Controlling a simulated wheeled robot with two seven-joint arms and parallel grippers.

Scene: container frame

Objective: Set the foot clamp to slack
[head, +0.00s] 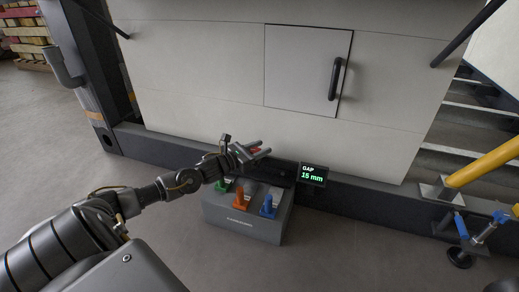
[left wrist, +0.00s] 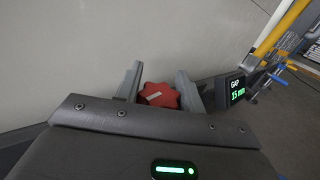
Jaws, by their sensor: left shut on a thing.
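My left gripper (head: 260,151) reaches in from the left, low at the pale panel's bottom edge. It is shut on a red lobed knob (left wrist: 159,95), which sits between its two fingers in the left wrist view. In the head view the fingers mostly hide the knob. A small dark display (head: 313,174) right of the gripper reads "GAP 15 mm" in green; it also shows in the left wrist view (left wrist: 237,89). A pointer or scale on the knob cannot be made out. My right gripper is not in view.
A grey box (head: 240,222) with green, orange and blue handled items stands on the floor below my gripper. At the right are a yellow bar (head: 487,162) and blue-handled hardware (head: 461,226). A hatch with a dark handle (head: 335,79) is in the panel above.

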